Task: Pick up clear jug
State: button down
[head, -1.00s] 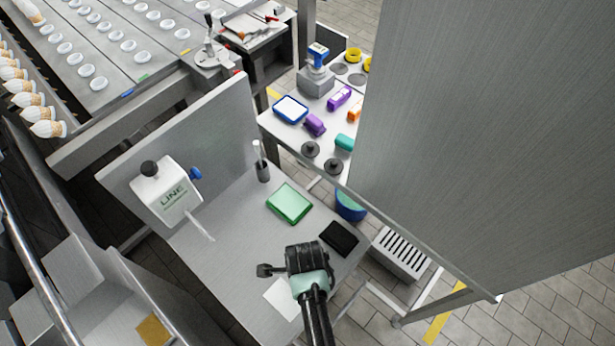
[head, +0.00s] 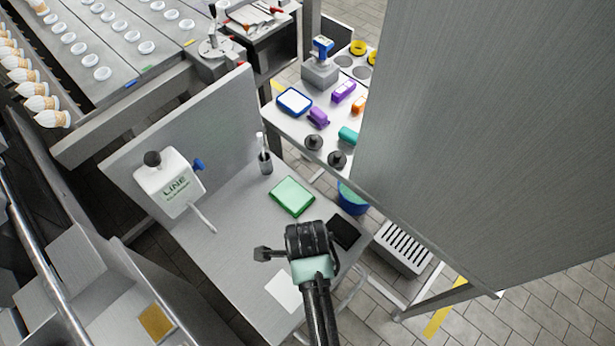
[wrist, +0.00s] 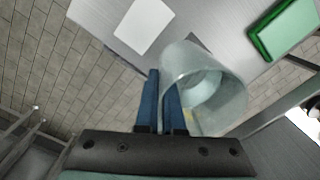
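The clear jug (wrist: 218,92) shows in the wrist view as a see-through cylinder, tilted with its open end toward the camera. My gripper (wrist: 160,76) has its two blue fingers close together at the jug's left side. They appear shut on its wall or handle; the exact contact is hard to see. The jug overlaps both table edge and floor in the picture. In the head view my gripper's dark wrist (head: 308,241) is over the front of the grey table, and the jug and fingers are hidden.
The grey table (head: 222,262) holds a green tray (head: 292,196), a white sheet (head: 285,290), a black pad (head: 344,232) and a brush holder (head: 265,162). A white "LINE" container (head: 168,184) is on the panel. A large grey panel (head: 480,120) stands at right.

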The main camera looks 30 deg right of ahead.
jog(key=shift+r, duration=2.05)
jog(key=shift+w, duration=0.1)
dwell(1.7)
jog(key=shift+w+a+r+n, duration=0.1)
jog(key=shift+w+a+n, duration=0.1)
jog(key=shift+n, duration=0.35)
jog(key=shift+w+a+r+n, duration=0.1)
jog(key=shift+a+n, duration=0.1)
jog(key=shift+n, duration=0.35)
jog(key=w+a+r+n+b, duration=0.1)
jog(key=a+n, duration=0.3)
jog(key=n, duration=0.7)
jog(key=w+a+r+n+b, duration=0.1)
jog(key=w+a+n, duration=0.3)
jog(key=n, duration=0.7)
jog(key=shift+a+r+n+y, duration=0.3)
jog(key=shift+a+r+n, duration=0.1)
jog(key=shift+a+r, duration=0.15)
jog(key=shift+d, duration=0.15)
